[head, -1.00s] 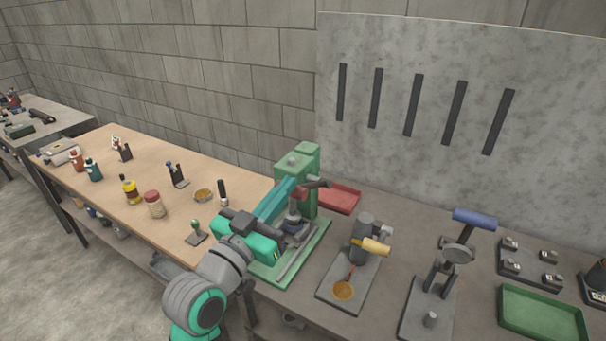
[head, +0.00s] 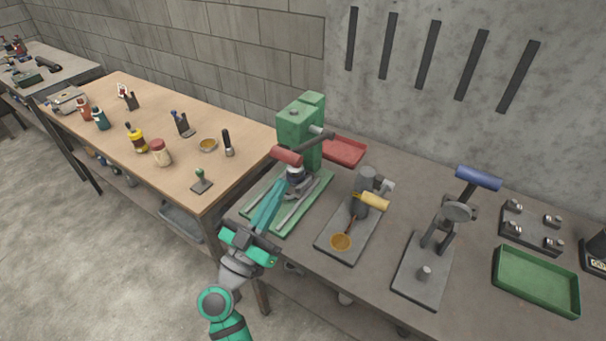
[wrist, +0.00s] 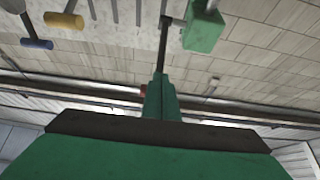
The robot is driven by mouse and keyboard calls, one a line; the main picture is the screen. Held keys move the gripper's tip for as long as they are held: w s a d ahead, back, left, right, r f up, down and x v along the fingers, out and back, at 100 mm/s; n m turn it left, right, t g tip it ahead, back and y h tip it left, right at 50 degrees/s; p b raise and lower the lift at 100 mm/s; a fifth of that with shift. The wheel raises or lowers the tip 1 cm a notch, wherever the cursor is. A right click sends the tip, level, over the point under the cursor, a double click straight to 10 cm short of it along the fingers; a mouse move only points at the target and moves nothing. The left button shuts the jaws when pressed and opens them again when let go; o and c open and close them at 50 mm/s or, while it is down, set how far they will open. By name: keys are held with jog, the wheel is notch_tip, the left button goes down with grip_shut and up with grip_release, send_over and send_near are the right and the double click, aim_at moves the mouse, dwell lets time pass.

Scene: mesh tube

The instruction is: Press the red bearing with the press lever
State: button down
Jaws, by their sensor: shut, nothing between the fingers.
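The green press (head: 299,127) stands on a green base at the bench's left end. Its lever (head: 318,140) sticks out toward the front left and ends in a red handle (head: 287,156). The green press and the lever rod also show in the wrist view (wrist: 204,28). My gripper (head: 282,182) is shut and empty, with its tips just below and in front of the red handle. I cannot tell whether they touch it. In the wrist view my fingers (wrist: 160,98) partly hide the red handle. I cannot make out a red bearing under the ram.
To the right stand a grey press with a yellow handle (head: 374,201) and one with a blue handle (head: 478,178). A green tray (head: 536,281) is at far right. The wooden table (head: 230,180) with bottles adjoins at left.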

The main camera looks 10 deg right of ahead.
jog(key=shift+s+a+r, duration=0.1)
jog(key=shift+a, duration=0.05)
dwell(1.2)
notch_tip(320, 180, up, 9)
jog(key=s+a, duration=0.2)
jog(key=shift+s+a, duration=0.2)
dwell(0.4)
jog(key=shift+w+d, duration=0.1)
jog(key=shift+w, duration=0.15)
dwell(0.4)
